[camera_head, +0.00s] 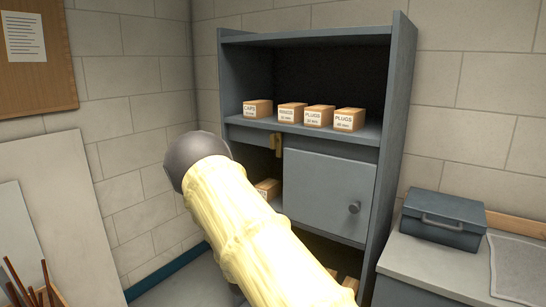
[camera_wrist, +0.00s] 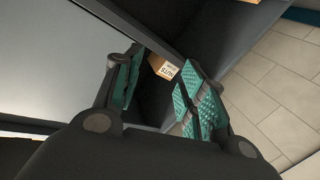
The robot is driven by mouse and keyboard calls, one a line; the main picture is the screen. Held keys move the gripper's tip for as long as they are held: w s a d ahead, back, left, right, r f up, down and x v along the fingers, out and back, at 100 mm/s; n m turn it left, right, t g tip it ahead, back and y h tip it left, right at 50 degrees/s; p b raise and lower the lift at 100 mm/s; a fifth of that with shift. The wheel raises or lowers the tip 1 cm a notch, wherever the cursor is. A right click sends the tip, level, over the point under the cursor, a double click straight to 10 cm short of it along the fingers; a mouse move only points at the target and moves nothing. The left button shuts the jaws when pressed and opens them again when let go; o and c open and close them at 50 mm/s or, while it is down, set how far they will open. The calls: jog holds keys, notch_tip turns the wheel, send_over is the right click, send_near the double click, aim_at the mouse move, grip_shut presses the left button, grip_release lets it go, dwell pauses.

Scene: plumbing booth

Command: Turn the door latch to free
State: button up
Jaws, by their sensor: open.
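The cabinet door (camera_head: 328,192) is grey and looks shut, with a round knob (camera_head: 354,207) at its lower right. A small brass-coloured latch (camera_head: 276,145) sits by the door's upper left corner, under the shelf edge. It appears upright. In the head view my pale-covered arm crosses in front of the cabinet's lower left, and my gripper is not visible there. In the wrist view my gripper (camera_wrist: 158,88) is open, its teal-padded fingers apart with nothing held. I cannot make out the latch in the wrist view.
Small labelled boxes (camera_head: 319,116) stand on the upper shelf. Another box (camera_head: 267,189) stands in the open bay left of the door; a labelled box (camera_wrist: 162,67) shows beyond my fingers. A blue-grey case (camera_head: 443,219) sits on the right-hand counter (camera_head: 433,265). Boards lean at the left wall.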

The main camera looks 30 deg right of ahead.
jog(key=w+d+r+m+h, duration=0.1)
jog(key=w+r+m+h, duration=0.15)
jog(key=r, duration=0.55)
jog(key=w+d+r+m+h, duration=0.1)
jog(key=w+r+h, duration=0.1)
jog(key=w+r, duration=0.35)
jog(key=m+g+h, duration=0.3)
jog(key=m+h, duration=0.1)
jog(key=m, duration=0.1)
send_near(271, 142)
jog(key=p+x, duration=0.3)
jog(key=x, duration=0.8)
jog(key=shift+d, duration=0.15)
grip_shut()
